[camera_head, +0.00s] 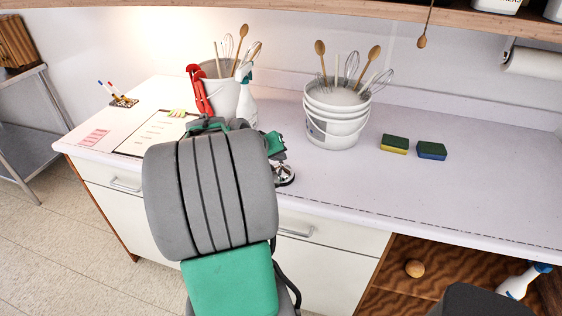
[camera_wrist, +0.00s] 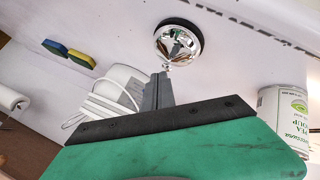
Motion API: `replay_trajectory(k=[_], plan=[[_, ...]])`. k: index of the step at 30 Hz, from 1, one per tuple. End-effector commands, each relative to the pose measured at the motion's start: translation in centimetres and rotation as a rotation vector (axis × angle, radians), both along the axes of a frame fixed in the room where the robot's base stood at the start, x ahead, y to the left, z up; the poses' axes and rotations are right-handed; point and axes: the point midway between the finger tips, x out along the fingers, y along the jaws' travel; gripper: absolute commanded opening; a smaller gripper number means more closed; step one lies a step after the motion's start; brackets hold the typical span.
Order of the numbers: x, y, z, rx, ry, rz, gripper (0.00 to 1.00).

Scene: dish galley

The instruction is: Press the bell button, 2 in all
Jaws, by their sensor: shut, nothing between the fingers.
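The bell (camera_head: 285,176) is a small chrome dome on the counter, partly hidden behind my arm in the head view. In the wrist view the bell (camera_wrist: 180,40) shows its shiny dome and dark base ring at the top centre. My gripper (camera_wrist: 163,74) is shut and empty, with its fingertips just below the dome in that picture. A small shiny knob, seemingly the button (camera_wrist: 166,64), shows right at the fingertips. I cannot tell whether they touch it. In the head view my arm hides the fingertips.
White buckets (camera_head: 335,128) with utensils stand behind the bell. Sponges (camera_head: 395,144) lie to the right. A soup can (camera_wrist: 284,112) shows at the wrist view's right. A clipboard (camera_head: 150,136) lies left of my arm. The counter's right part is clear.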

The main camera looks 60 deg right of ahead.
Motion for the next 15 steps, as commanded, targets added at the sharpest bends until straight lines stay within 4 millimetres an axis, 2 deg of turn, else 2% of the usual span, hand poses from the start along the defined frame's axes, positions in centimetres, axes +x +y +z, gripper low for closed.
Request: replay_trajectory(k=[4, 15], plan=[[0.0, 0.01, 1.14, 0.0, 0.0, 0.0, 0.0], [0.01, 0.0, 1.32, -0.001, 0.0, 0.001, 0.0]])
